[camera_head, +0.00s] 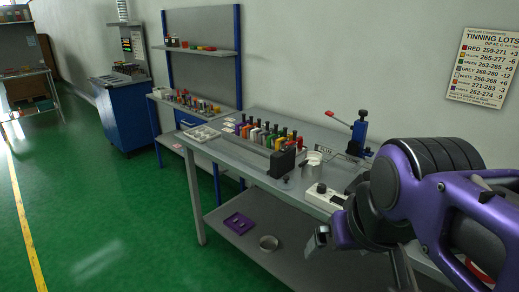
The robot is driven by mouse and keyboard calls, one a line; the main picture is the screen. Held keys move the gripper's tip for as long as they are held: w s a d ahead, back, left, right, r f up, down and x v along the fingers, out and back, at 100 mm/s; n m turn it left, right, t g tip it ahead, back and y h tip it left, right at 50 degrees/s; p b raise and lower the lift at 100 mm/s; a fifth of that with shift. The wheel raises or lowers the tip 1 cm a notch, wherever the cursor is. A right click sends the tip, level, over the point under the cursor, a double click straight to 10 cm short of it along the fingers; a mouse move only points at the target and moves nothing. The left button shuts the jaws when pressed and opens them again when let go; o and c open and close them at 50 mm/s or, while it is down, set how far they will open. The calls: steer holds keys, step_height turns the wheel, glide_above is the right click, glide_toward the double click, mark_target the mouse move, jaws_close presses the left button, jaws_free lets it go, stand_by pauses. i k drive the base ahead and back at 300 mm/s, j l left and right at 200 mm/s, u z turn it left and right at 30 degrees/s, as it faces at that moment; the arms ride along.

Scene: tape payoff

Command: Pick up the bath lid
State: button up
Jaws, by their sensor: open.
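I cannot clearly single out the bath lid. A white box-shaped unit (324,195) sits to the right, partly hidden by my purple and black arm. My gripper (360,256) is open and seems empty, at the lower right, in front of the bench. Its far parts are hidden by the arm.
The grey bench top (232,153) carries a row of coloured spools (265,135), a clamp-like tool with a red handle (357,130) and a white tray (200,133). A purple tray (238,223) lies on the lower shelf (255,262). The green floor (110,215) at left is clear.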

mark_target(284, 183)
steer(key=i+j, duration=0.4)
steer(key=i, duration=0.15)
steer(key=i+j, duration=0.45)
steer(key=i, duration=0.1)
